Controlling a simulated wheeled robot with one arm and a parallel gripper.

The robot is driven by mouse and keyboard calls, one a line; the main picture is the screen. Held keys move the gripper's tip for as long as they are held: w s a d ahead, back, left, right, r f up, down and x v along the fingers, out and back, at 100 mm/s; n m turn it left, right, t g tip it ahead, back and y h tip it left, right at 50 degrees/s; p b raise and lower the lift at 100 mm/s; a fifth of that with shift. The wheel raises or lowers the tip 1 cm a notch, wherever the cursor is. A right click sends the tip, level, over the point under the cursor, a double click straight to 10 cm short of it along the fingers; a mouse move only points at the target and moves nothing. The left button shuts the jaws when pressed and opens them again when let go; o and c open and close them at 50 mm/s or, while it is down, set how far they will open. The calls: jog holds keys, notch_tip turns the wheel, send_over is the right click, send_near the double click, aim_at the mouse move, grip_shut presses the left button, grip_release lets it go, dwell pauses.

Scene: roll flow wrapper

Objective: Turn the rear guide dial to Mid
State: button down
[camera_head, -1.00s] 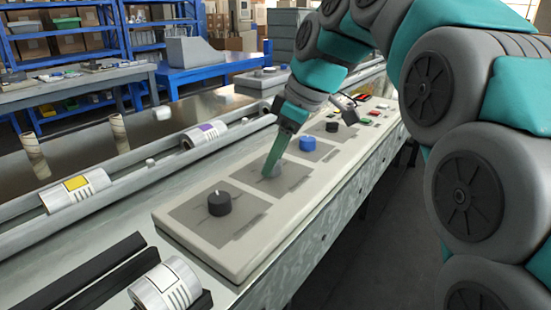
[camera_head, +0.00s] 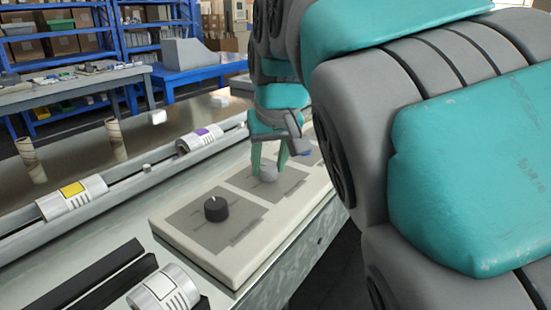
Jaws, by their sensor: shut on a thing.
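The long beige control panel (camera_head: 236,268) carries a row of dials on grey plates. A black dial (camera_head: 216,209) with a pale pointer mark sits nearest, a grey dial (camera_head: 268,172) sits behind it, and part of a blue dial (camera_head: 306,152) shows farther back. My gripper (camera_head: 269,168) points down at the grey dial, its green fingers shut on it, one at each side. The plate print is too small to read, so I cannot tell which dial is named rear guide or where its pointer stands.
A metal rail with wrapped rolls, one with a yellow label (camera_head: 73,195) and one with a purple label (camera_head: 200,139), runs along the left. Another roll (camera_head: 164,290) lies by black bars in front. My arm hides the panel's far end.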

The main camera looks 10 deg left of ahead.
jog(key=m+h, duration=0.1)
jog(key=m, duration=0.2)
jog(key=shift+a+m+t, duration=0.1)
jog(key=shift+m+t, duration=0.2)
jog(key=shift+t, duration=0.1)
jog(key=shift+a+m+h, duration=0.1)
jog(key=shift+m+h, duration=0.7)
jog(key=shift+m, duration=1)
jog(key=shift+c, duration=1.9)
grip_release()
jog(key=v, duration=0.7)
jog(key=shift+r, duration=0.4)
jog(key=shift+s+a, duration=0.1)
jog(key=shift+s, duration=0.05)
